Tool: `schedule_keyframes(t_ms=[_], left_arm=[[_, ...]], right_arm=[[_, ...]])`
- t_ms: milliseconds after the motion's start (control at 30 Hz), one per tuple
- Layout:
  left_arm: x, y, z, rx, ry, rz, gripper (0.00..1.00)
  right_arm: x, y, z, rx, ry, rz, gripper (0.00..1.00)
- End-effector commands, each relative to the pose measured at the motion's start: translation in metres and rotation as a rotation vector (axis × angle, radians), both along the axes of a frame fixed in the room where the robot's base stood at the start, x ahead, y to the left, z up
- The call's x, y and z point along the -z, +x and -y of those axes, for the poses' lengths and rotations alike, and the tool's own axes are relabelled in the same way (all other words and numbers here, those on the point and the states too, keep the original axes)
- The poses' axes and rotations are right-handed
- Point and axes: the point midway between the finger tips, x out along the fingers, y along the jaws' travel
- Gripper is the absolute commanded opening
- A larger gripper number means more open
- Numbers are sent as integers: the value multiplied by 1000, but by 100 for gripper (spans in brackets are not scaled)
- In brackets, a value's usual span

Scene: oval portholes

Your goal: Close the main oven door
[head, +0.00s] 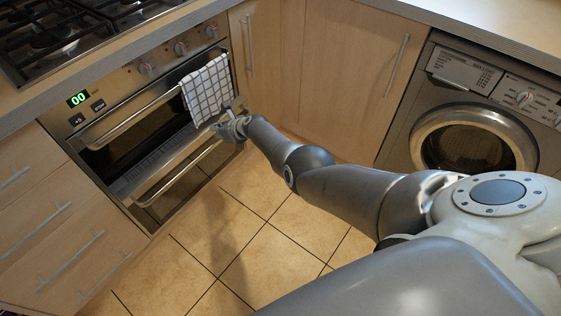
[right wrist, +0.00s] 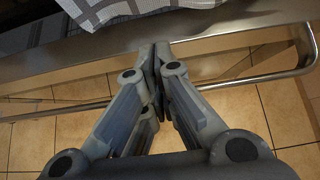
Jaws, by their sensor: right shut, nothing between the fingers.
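The oven is a steel double unit. The main oven door (head: 205,178) is the lower one, with a dark window and a bar handle (head: 167,184). A wide steel strip runs above that handle; I cannot tell how far the door stands open. My right gripper (head: 227,124) is at the door's upper right end, near the handle's right end. In the right wrist view my right gripper (right wrist: 156,62) is shut and empty, its fingertips over the steel edge (right wrist: 215,43), with the bar handle (right wrist: 240,79) nearby. Contact is unclear. My left gripper is out of view.
A checked towel (head: 207,88) hangs on the upper door's handle (head: 130,118), just above my right gripper. A gas hob (head: 60,40) is above the oven. A washing machine (head: 470,140) stands at right. The tiled floor (head: 265,270) before the oven is clear.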

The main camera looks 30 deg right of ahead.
Motion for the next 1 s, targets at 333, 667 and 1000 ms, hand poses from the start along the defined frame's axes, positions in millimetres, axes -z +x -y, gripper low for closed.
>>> schedule_keyframes(t_ms=[333, 667, 1000], left_arm=[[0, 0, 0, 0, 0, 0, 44], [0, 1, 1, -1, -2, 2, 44], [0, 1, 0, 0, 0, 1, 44]], right_arm=[[2, -2, 1, -1, -1, -4, 0], [1, -5, 8, 3, -5, -2, 0], [-10, -16, 12, 3, -4, 2, 0]])
